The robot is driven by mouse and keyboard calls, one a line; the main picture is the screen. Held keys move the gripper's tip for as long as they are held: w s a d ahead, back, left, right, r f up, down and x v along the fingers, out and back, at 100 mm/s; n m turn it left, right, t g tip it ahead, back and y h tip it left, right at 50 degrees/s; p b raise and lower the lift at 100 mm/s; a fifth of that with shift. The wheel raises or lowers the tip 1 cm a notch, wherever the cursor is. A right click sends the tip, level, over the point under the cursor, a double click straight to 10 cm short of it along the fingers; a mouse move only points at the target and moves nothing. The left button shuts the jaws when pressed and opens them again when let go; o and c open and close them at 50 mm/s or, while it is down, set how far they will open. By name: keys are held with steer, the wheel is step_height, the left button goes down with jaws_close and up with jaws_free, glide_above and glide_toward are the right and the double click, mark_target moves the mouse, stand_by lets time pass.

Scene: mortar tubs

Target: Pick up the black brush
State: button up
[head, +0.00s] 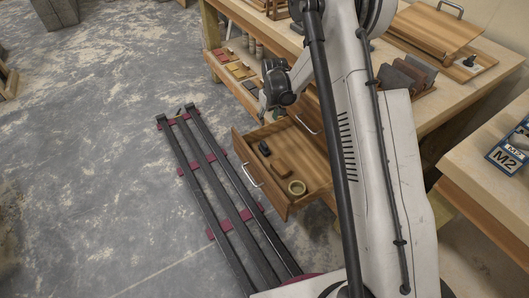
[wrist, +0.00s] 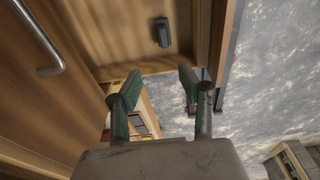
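The black brush (head: 264,148) appears as a small dark block lying in the open wooden drawer (head: 305,166), near its left back corner. In the wrist view the brush (wrist: 162,32) lies on the drawer floor near the top, beyond my fingertips. My gripper (wrist: 160,80) is open and empty, with green-faced fingers spread apart. It is apart from the brush. In the head view my wrist is by the bench front, above and behind the drawer; the fingers are small there.
A shelf with small coloured blocks (head: 241,70) is behind. Dark rails with red clamps (head: 214,180) lie on the floor.

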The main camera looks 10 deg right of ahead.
glide_toward(264, 144)
steer(key=f+b, duration=0.2)
steer(key=f, duration=0.1)
steer(key=w+f+b, duration=0.1)
steer(key=f, duration=0.1)
steer(key=shift+d, duration=0.4)
steer(key=shift+w+a+f+b, duration=0.15)
steer(key=shift+f+b, duration=0.3)
steer(key=shift+f, duration=0.4)
steer(key=shift+w+a+f+b, duration=0.15)
steer(key=shift+f+b, duration=0.25)
steer(key=shift+f, duration=0.5)
steer(key=shift+a+f+b, duration=0.2)
steer(key=shift+f+b, duration=0.25)
steer(key=shift+f, duration=0.4)
jaws_close()
